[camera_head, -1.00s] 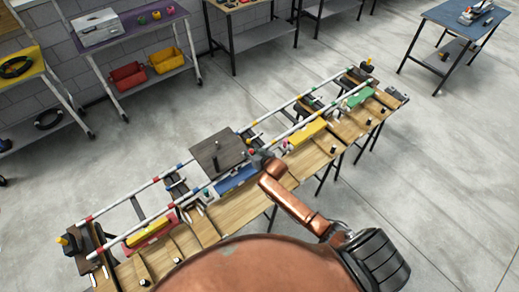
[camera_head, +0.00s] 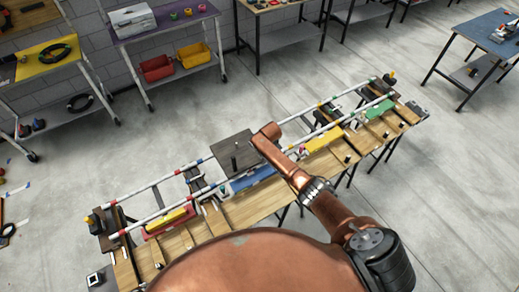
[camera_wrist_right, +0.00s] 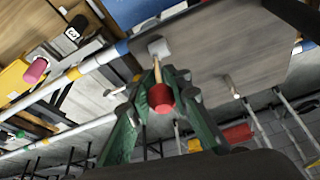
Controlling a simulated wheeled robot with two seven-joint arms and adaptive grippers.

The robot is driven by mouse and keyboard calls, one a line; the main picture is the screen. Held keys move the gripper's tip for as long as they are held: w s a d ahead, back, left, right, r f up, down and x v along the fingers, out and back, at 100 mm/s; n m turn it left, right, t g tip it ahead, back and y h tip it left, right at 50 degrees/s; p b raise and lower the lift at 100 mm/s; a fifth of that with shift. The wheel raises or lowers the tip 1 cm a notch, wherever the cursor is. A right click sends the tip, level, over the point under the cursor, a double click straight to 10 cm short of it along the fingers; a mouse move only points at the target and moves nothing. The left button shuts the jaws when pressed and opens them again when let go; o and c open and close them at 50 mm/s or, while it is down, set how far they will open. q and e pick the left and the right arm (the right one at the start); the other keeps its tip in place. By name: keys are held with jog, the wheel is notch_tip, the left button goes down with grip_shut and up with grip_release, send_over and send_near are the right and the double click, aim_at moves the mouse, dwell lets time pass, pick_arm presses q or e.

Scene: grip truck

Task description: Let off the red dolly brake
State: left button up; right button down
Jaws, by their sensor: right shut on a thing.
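The dolly is a dark flat plate (camera_head: 232,156) on the two striped rails, near their middle. Its grey surface (camera_wrist_right: 225,50) fills the upper part of the right wrist view. A red knob (camera_wrist_right: 160,97) on a thin tan lever stands out from a pale block (camera_wrist_right: 158,47) at the plate. My right gripper (camera_wrist_right: 158,88) is shut on the red knob, with its green fingers on both sides. In the head view my right arm's end (camera_head: 266,134) is by the plate's right side and hides the knob and fingers. My left gripper is in neither view.
The striped rails (camera_head: 150,186) run along a long wooden bench (camera_head: 259,204). Yellow (camera_head: 323,138) and green (camera_head: 374,110) blocks lie along it. A pink knob (camera_wrist_right: 37,70) is beyond the rail in the wrist view. Open floor surrounds the bench.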

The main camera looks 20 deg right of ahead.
jog(key=shift+w, duration=0.1)
dwell(0.4)
jog(key=c, duration=1.8)
grip_release()
jog(key=v, duration=1.2)
